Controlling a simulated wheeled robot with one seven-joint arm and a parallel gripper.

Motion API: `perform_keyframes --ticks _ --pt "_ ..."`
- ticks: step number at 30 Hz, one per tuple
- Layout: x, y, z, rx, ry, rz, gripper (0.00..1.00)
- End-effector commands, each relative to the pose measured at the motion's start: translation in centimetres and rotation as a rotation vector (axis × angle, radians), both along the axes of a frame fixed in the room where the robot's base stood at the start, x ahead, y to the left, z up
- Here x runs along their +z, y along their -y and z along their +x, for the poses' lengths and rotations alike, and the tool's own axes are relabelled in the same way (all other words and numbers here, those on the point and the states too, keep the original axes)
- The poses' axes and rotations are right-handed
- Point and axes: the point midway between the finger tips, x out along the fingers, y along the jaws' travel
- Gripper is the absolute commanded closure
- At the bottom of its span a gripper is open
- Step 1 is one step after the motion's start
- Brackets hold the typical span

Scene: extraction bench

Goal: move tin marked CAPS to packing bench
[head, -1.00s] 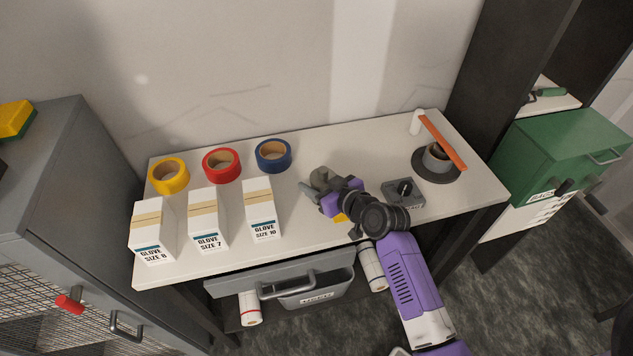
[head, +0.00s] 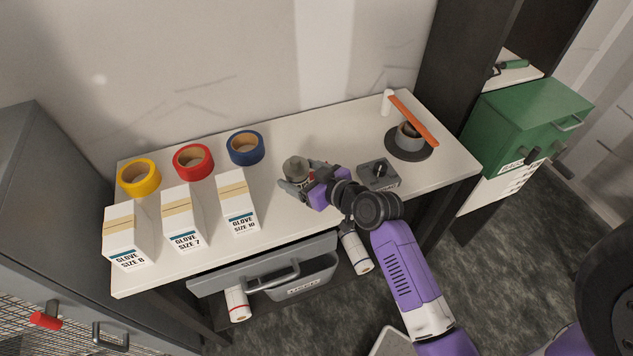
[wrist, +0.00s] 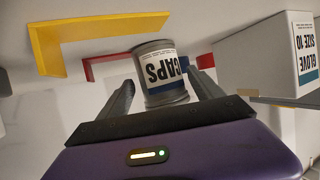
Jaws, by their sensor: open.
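The tin marked CAPS (wrist: 165,72) is a grey cylinder with a white and blue label, seen upside down in the wrist view. In the head view its grey top (head: 296,168) shows on the white bench (head: 330,138). My gripper (wrist: 161,88) is open, with one finger on each side of the tin; I cannot tell whether they touch it. In the head view my gripper (head: 302,178) is at the tin and hides its lower part. No marking shows which surface is the packing bench.
Glove boxes (head: 237,205) and yellow, red and blue tape rolls (head: 245,147) stand left of the tin. A grey block with a black knob (head: 378,174) and a round stand with an orange bar (head: 410,140) are at right. A grey drawer (head: 265,275) is open below.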

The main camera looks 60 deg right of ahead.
Motion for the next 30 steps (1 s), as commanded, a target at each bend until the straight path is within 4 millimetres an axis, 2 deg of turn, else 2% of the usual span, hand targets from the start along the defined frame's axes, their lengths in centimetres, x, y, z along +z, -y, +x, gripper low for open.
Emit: perform_keyframes --ticks 3,9,14,21,26,30 --pt "0.7 -0.5 -2.4 0.000 -0.001 -0.001 0.24" --pt "2.1 -1.2 -5.6 0.000 -0.001 0.000 0.24" --pt "2.8 -1.5 -7.0 0.000 -0.001 0.000 0.24" --pt "2.9 -1.9 -7.6 -0.001 -0.004 0.001 0.24" --pt "1.2 -4.8 -9.9 -0.018 -0.024 0.007 0.24" --pt "0.0 -8.9 -13.8 -0.029 -0.032 0.000 0.24"
